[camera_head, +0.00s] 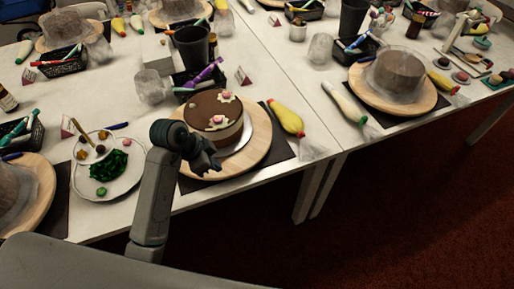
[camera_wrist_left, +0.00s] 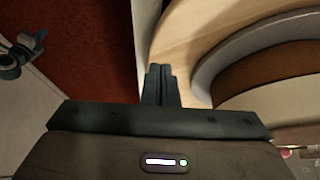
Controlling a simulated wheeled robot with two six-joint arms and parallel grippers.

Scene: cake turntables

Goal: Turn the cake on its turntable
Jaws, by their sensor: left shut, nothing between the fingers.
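The cake (camera_head: 212,109) has a dark chocolate top with pink and white flowers and pale sides with a dark band. It sits on a white board on a round wooden turntable (camera_head: 257,143). My left gripper (camera_head: 210,168) is at the turntable's near left edge, beside the cake. In the left wrist view, its shut fingers (camera_wrist_left: 160,84) lie over or against the pale wooden rim (camera_wrist_left: 185,40), with nothing between them. Whether they touch the wood is unclear. The cake's side (camera_wrist_left: 275,75) shows at the right there. My right gripper is not in the head view.
A plate with green decoration (camera_head: 108,172) stands left of my arm. A yellow piping bag (camera_head: 287,118) lies right of the turntable. A black basket with pens (camera_head: 198,80) and a clear cup (camera_head: 150,88) stand behind. Another covered cake (camera_head: 396,72) is at right.

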